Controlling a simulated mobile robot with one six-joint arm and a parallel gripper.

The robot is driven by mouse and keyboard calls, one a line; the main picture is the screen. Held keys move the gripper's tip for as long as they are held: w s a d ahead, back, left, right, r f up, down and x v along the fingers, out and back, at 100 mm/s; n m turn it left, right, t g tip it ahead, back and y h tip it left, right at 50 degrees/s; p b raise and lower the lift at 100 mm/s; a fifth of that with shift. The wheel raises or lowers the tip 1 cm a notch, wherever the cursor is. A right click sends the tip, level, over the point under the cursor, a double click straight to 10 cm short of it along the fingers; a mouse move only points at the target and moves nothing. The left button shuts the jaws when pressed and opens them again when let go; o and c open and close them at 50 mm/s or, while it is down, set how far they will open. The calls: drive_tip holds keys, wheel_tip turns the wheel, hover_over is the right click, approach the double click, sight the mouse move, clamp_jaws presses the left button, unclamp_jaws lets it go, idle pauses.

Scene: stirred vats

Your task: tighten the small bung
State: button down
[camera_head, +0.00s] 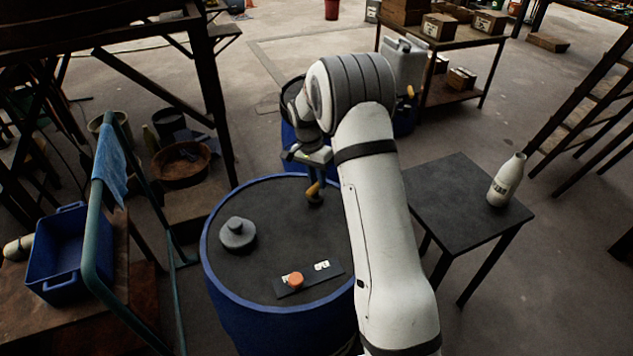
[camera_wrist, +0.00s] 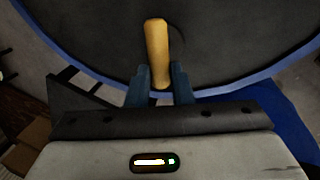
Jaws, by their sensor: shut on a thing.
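The small bung (camera_head: 316,199) looks like a small dark fitting on the top of the blue drum (camera_head: 207,262), near its far right side. A yellow handle (camera_head: 313,188) stands out from it. My gripper (camera_head: 310,178) is shut on the yellow handle. In the wrist view the yellow bar (camera_wrist: 156,45) shows between the two blue fingers of my gripper (camera_wrist: 159,82) and reaches past them over the dark drum top. The bung's dark base is not clear in the wrist view, and I cannot tell how far it is screwed in.
A grey stepped cap (camera_head: 237,233) sits on the drum's left side. A dark plate with an orange knob (camera_head: 295,280) and two white labels lies near the front. A dark side table (camera_head: 450,190) with a white bottle (camera_head: 507,180) stands right. A teal rail (camera_head: 93,235) stands left.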

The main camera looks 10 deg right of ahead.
drive_tip(key=m, duration=0.4)
drive_tip(key=m+y+b, duration=0.1)
drive_tip(key=m, duration=0.1)
drive_tip(key=shift+s+d+g, duration=0.3)
idle(0.4)
drive_tip(key=c, duration=1.3)
unclamp_jaws()
drive_tip(key=shift+r, duration=0.1)
drive_tip(key=r, duration=0.2)
drive_tip(key=w+r, duration=0.1)
drive_tip(key=r, duration=0.4)
drive_tip(key=shift+w+a+r, duration=0.1)
drive_tip(key=shift+w+r, duration=0.05)
drive_tip(key=shift+w, duration=0.1)
drive_tip(key=shift+r, duration=0.1)
